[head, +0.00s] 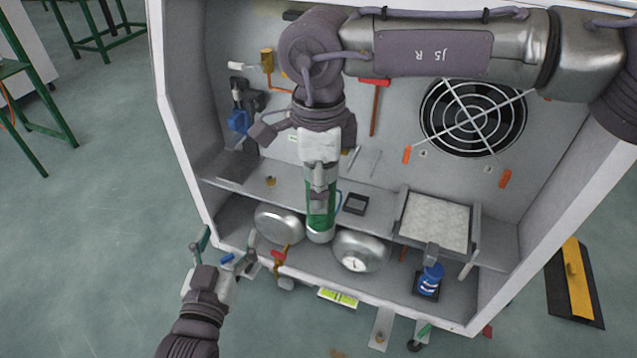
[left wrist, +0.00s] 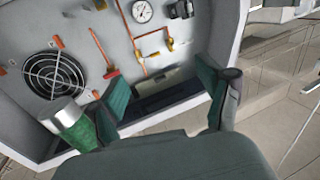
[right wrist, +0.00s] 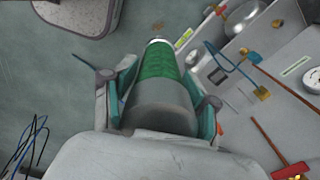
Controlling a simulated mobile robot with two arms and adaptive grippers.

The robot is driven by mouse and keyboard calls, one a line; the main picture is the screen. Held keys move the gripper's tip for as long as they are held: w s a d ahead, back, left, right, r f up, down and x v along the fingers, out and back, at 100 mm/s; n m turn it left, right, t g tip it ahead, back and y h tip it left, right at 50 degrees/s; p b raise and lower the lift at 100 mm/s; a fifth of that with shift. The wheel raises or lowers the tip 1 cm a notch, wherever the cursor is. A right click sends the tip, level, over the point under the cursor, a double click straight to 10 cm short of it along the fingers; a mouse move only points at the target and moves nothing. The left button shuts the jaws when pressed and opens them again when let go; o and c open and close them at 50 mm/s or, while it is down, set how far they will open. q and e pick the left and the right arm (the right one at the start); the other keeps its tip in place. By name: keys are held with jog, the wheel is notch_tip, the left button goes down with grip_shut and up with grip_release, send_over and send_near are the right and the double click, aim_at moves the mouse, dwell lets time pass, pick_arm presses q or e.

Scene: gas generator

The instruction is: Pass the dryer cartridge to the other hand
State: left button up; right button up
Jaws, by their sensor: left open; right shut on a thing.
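The dryer cartridge (head: 320,212) is a green cylinder with a pale metal end, hanging upright below my right gripper (head: 318,178) in the head view. My right gripper is shut on it. In the right wrist view the cartridge (right wrist: 158,75) lies between the fingers, its far end pointing away. My left gripper (head: 222,258) is open and empty, lower left of the cartridge, at the cabinet's front edge. In the left wrist view the fingers of my left gripper (left wrist: 165,100) are spread apart. The cartridge (left wrist: 75,125) shows beyond the left finger, outside the jaws.
The open white cabinet (head: 185,150) has a fan (head: 472,118) on its back wall. Two round metal vessels, the left one (head: 280,224) and the right one (head: 361,250), flank the cartridge. A tray (head: 436,222) and a blue item (head: 430,280) stand at right. Floor in front is mostly clear.

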pick_arm(q)
notch_tip(320, 180, down, 12)
jog(key=d+g, duration=0.1)
jog(key=g, duration=0.3)
jog(key=s+a+f+m+g, duration=0.1)
jog(key=s+f+g, duration=0.4)
jog(key=s+f, duration=0.3)
jog(key=s+a+f+m+g, duration=0.1)
jog(key=s+f+g, duration=0.5)
jog(key=f, duration=1)
jog(key=shift+s+a+f, duration=0.15)
jog(key=shift+s+f, duration=0.15)
jog(key=shift+s, duration=0.85)
